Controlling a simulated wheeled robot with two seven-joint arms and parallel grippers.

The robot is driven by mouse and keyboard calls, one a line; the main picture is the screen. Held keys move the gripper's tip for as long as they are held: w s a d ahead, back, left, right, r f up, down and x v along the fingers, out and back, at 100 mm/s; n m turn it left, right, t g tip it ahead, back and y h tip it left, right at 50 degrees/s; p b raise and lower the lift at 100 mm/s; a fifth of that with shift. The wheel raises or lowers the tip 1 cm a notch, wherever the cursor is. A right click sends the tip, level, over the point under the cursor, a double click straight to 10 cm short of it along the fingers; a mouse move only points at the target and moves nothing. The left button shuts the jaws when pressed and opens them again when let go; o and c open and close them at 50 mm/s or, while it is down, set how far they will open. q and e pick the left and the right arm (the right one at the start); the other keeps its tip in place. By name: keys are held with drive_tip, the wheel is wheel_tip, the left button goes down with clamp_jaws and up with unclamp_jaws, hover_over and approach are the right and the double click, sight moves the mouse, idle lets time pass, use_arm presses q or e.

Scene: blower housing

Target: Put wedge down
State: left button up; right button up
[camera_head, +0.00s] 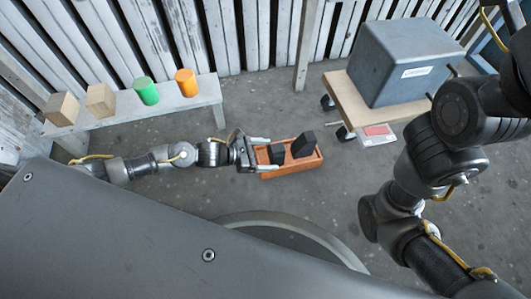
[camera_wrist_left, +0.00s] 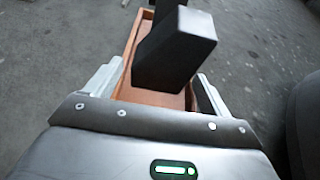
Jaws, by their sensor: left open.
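A reddish-brown open tray (camera_head: 290,168) lies on the floor near the middle of the head view, with two dark pieces in it. The nearer dark wedge (camera_head: 277,154) sits at the tray's left end. A taller dark piece with a slanted top (camera_head: 304,145) stands toward the right end. My left gripper (camera_head: 266,154) is open at the tray's left end, its fingers on either side of the nearer wedge. In the left wrist view the wedge (camera_wrist_left: 177,55) lies between the spread fingers and hides much of the tray (camera_wrist_left: 127,55). My right gripper is out of view.
A bench (camera_head: 185,108) at the left holds two wooden blocks (camera_head: 82,104), a green cylinder (camera_head: 146,91) and an orange cylinder (camera_head: 187,82). A wheeled cart (camera_head: 345,98) carries a grey housing (camera_head: 405,62). A red-and-white box (camera_head: 377,132) is beside it.

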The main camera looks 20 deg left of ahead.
use_arm(q)
drive_tip(key=p+v, duration=0.5)
drive_tip(key=v, duration=0.7)
drive_tip(key=shift+p, duration=0.3)
drive_tip(key=shift+d+r, duration=0.1)
drive_tip(key=shift+r, duration=0.05)
